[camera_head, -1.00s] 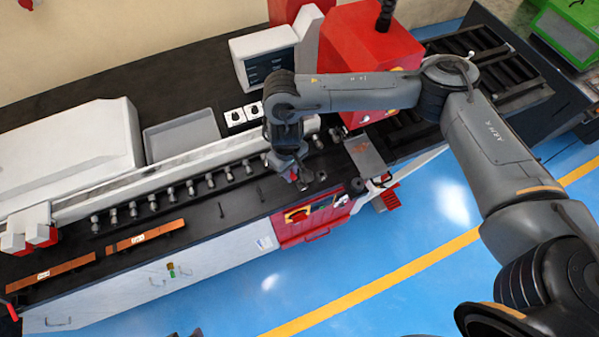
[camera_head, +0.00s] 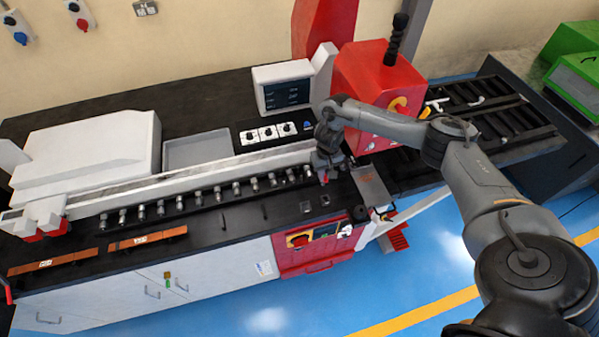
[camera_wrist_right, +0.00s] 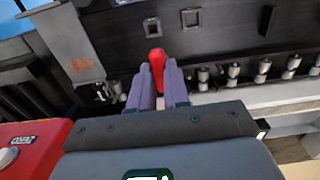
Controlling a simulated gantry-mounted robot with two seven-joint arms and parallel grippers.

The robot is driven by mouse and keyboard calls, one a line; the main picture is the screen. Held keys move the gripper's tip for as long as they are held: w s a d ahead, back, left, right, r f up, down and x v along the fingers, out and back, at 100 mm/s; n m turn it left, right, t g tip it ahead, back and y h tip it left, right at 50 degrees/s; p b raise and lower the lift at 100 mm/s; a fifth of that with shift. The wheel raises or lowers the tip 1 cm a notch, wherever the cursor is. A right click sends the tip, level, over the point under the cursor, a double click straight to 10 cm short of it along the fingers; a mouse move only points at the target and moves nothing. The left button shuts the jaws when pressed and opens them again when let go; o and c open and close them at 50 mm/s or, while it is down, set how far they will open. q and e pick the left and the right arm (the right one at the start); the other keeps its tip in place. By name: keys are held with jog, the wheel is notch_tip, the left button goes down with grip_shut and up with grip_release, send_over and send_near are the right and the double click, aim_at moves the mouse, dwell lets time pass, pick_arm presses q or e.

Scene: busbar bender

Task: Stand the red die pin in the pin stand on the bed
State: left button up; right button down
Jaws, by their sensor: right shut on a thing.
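My right gripper (camera_head: 324,176) is over the dark machine bed, beside the row of rollers. In the right wrist view its two fingers (camera_wrist_right: 158,85) are shut on the red die pin (camera_wrist_right: 156,58), whose rounded red end sticks out past the fingertips. The pin is apart from both. My left gripper is not in view.
A row of rollers (camera_head: 235,189) runs along the bed beside a pale rail. The red press head (camera_head: 375,80) stands right of the gripper, with a grey plate (camera_head: 372,187) below it. Copper bars (camera_head: 147,239) lie at the front left. The bed's front strip is mostly clear.

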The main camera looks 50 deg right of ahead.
aim_at(328, 181)
jog(key=shift+s+d+f, duration=0.25)
jog(key=shift+s+f, duration=0.15)
jog(key=shift+s, duration=0.1)
jog(key=shift+s+f, duration=0.35)
notch_tip(328, 181, down, 2)
jog(key=shift+a+f, duration=0.1)
jog(key=shift+f, duration=0.15)
jog(key=shift+f+b, duration=0.95)
jog(key=shift+f, duration=0.65)
